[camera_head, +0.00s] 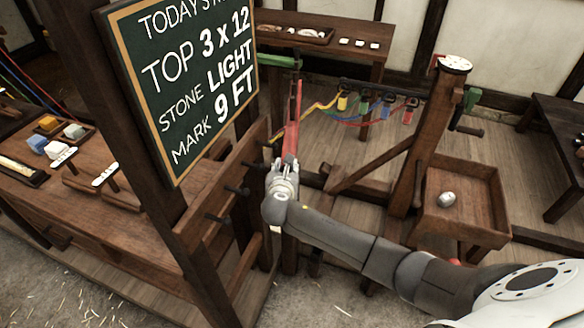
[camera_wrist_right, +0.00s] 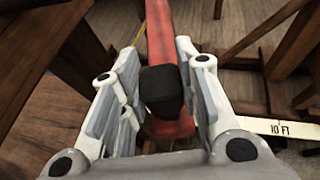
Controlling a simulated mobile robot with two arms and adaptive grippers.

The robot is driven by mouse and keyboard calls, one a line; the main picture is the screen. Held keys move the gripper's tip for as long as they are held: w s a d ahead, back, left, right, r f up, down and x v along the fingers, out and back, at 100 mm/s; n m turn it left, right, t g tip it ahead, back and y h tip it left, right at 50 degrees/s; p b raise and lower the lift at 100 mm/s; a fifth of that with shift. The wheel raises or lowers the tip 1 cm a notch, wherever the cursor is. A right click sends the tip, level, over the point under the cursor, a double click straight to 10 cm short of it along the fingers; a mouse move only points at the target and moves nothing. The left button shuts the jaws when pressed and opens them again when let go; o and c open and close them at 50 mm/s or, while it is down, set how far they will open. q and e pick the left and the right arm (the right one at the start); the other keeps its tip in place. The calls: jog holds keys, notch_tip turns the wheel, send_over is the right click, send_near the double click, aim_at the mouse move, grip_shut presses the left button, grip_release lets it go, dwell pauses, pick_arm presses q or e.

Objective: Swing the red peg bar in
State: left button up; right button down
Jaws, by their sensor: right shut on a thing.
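The red peg bar (camera_head: 292,118) is a long narrow bar that runs away from my right gripper (camera_head: 284,168) in the head view, just right of the chalkboard. In the right wrist view the red bar (camera_wrist_right: 160,38) runs up through the top middle. A dark block-like knob (camera_wrist_right: 161,88) at its near end sits between the fingers of my right gripper (camera_wrist_right: 160,100). The fingers are closed in on both sides of it. The bar's far end is cut off in the wrist view. My left gripper is not in view.
A chalkboard (camera_head: 190,75) on a wooden frame with dark pegs (camera_head: 238,190) stands close left of my right gripper. Coloured ropes (camera_head: 388,118) hang behind.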

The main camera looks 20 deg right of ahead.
jog(key=shift+w+a+h, duration=0.15)
jog(key=shift+a+h, duration=0.05)
jog(key=shift+h, duration=0.1)
jog(key=c, duration=1.1)
grip_release()
jog(key=shift+o, duration=0.2)
jog(key=v, duration=1.2)
jog(key=shift+r, duration=0.1)
